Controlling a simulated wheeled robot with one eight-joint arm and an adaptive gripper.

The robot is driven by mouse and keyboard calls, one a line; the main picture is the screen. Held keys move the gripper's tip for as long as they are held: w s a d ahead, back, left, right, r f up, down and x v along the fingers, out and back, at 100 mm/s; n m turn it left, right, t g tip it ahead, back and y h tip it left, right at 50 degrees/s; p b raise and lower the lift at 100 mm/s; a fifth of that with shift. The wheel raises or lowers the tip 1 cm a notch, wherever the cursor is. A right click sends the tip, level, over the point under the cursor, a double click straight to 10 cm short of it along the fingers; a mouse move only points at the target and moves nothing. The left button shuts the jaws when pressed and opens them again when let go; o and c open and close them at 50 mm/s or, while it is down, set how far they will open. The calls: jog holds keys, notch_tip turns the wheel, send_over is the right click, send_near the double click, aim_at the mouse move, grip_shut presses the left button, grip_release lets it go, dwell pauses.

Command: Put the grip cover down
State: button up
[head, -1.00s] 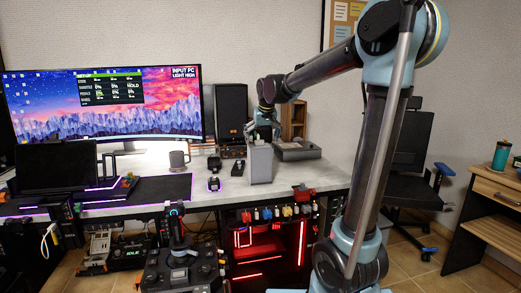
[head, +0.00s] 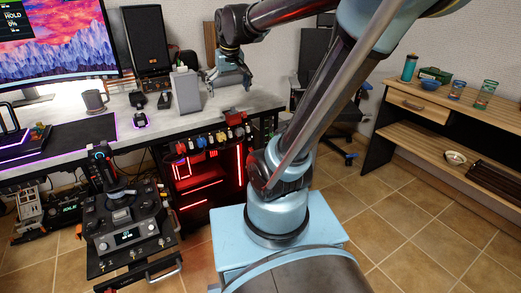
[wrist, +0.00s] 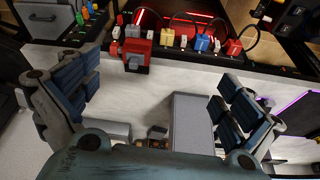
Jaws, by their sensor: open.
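A tall grey box-like piece (head: 187,92), probably the grip cover, stands upright on the desk near its front edge. A small pale and green thing shows at its top. In the wrist view the grey piece (wrist: 190,125) lies between the spread fingers, closer to the right-hand one. My gripper (head: 232,82) is open and empty, to the right of the grey piece and apart from it, above the desk top.
The light desk (head: 240,108) has some free room right of the grey piece. A mug (head: 95,101), a speaker (head: 148,42) and small dark devices stand to its left. A red clamp-like block (wrist: 135,50) sits at the desk edge. A wooden desk (head: 440,115) is at the right.

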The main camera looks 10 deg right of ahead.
jog(key=s+d+f, duration=0.3)
jog(key=s+f, duration=0.4)
jog(key=s, duration=0.2)
jog(key=s+d+f+m+g, duration=0.1)
jog(key=s+d+f, duration=0.3)
jog(key=s+f, duration=0.4)
jog(key=shift+s+d+f+m+g, duration=0.2)
jog(key=shift+s+d+m+g, duration=0.1)
jog(key=shift+s, duration=0.7)
